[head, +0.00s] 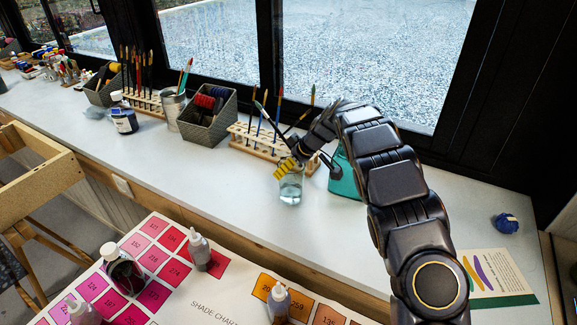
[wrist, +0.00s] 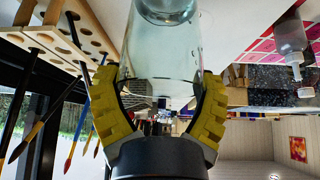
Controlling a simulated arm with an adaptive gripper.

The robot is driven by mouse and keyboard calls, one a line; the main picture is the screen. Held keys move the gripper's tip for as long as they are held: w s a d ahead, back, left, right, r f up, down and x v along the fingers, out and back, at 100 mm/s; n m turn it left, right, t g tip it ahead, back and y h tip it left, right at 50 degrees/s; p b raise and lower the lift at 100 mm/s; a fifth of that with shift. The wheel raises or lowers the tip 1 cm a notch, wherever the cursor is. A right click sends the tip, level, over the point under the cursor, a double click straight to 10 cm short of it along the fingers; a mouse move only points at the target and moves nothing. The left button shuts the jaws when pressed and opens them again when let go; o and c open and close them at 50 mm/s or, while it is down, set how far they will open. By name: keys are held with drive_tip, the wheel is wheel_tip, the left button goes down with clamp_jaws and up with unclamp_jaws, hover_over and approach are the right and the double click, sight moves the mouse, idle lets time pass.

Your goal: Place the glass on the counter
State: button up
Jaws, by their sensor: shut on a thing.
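The clear glass (head: 291,186) is upright at the white counter (head: 225,180), in front of a wooden brush rack. My gripper (head: 288,168) is shut on the glass near its upper part, with yellow pads around it. In the wrist view the glass (wrist: 165,50) fills the upper middle, between the two yellow fingers of my gripper (wrist: 160,95). The base of the glass looks at or very close to the counter surface; I cannot tell whether it touches.
The brush rack (head: 262,141) and a teal object (head: 345,180) stand close behind and right of the glass. A woven box (head: 208,118) is to the left. Bottles (head: 200,252) stand on the shade chart (head: 215,290) in front. The counter left of the glass is clear.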

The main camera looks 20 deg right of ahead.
drive_tip(key=o, duration=1.1)
drive_tip(key=v, duration=1.2)
